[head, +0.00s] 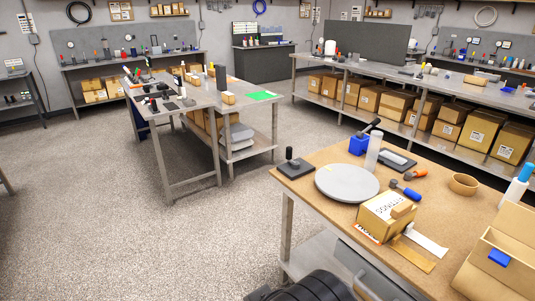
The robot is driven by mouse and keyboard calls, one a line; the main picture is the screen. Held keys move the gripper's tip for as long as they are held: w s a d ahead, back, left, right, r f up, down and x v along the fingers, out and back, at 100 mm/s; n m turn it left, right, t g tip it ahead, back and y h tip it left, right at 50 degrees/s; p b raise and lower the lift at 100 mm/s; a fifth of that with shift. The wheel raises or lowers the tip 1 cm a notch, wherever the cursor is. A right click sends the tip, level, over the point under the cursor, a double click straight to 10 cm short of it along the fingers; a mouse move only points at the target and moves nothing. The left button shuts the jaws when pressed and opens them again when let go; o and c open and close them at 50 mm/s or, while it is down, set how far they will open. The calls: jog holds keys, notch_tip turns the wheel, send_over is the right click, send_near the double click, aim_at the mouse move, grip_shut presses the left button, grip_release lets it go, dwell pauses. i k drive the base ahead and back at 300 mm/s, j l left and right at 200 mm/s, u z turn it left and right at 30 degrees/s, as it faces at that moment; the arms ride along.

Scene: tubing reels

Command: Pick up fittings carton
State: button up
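The fittings carton (374,223) is a small tan box with dark lettering on its top. It sits upright near the front edge of the wooden-topped bench (315,225) at the right of the head view. My gripper is not in view. Nothing is seen holding the carton.
A round grey disc (346,183) lies just behind the carton. A clear cylinder (374,153) and blue block (359,145) stand behind it. White and tan strips (427,243) lie to its right, near an open cardboard box (495,262). Floor at left is clear.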

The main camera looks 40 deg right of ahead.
aim_at(388, 213)
jog(key=i+z, duration=0.15)
jog(key=i, duration=0.4)
jog(key=i+j+z, duration=0.15)
jog(key=i, duration=0.35)
jog(key=i+z, duration=0.2)
jog(key=z, duration=0.25)
jog(key=i+z, duration=0.2)
jog(key=z, duration=0.25)
jog(key=i+j+z, duration=0.1)
jog(key=z, duration=0.35)
jog(key=i+z, duration=0.2)
jog(key=z, duration=0.25)
jog(key=i+j+z, duration=0.1)
jog(key=z, duration=0.4)
jog(key=i+j+z, duration=0.2)
jog(key=z, duration=0.25)
jog(key=i, duration=0.05)
